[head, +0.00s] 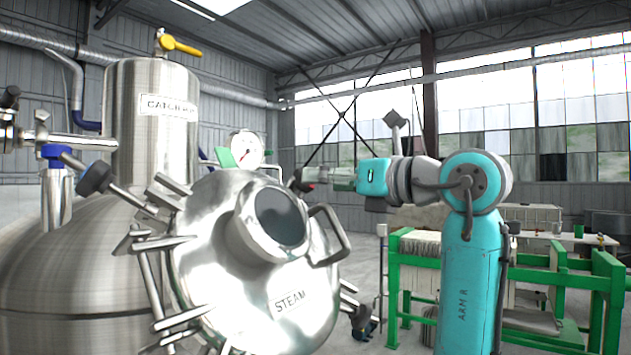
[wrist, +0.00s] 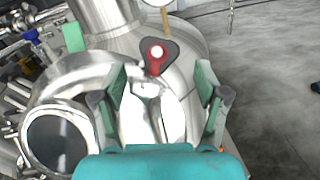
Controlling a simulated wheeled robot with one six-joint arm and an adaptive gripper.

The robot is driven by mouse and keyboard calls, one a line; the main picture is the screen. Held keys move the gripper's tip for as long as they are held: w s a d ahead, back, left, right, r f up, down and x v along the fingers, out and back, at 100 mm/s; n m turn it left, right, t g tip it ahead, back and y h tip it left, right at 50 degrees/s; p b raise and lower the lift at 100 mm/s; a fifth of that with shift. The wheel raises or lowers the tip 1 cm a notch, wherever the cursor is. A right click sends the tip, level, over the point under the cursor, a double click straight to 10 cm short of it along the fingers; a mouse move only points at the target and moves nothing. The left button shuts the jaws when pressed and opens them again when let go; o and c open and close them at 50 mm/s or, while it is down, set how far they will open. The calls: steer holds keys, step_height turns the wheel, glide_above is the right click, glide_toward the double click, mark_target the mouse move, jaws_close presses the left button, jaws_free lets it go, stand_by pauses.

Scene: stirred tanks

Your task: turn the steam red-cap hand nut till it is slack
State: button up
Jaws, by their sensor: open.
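The steam tank's round steel lid (head: 200,215), labelled STEAM, stands tilted toward me in the head view, with a dark sight glass (head: 281,217). The red-cap hand nut shows in the wrist view as a dark lobed knob (wrist: 170,47) with a red part and pale centre. In the head view it is a small dark and red shape (head: 298,183) at the lid's upper right. My gripper (head: 322,177) is beside it there. In the wrist view my gripper (wrist: 160,82) is open, its green-padded fingers apart, the nut beyond and between the tips. I cannot tell any contact.
Several clamp bolts and hand nuts ring the lid, including a dark-knobbed one (head: 95,178) at left. A lid handle (head: 334,235) stands out below my gripper. A gauge (head: 247,148) and a steel cylinder (head: 150,120) stand behind. Green-framed equipment (head: 470,250) is at right.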

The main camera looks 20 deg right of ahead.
steer(key=shift+x, duration=1.95)
steer(key=shift+s+a, duration=0.1)
steer(key=c, duration=1.2)
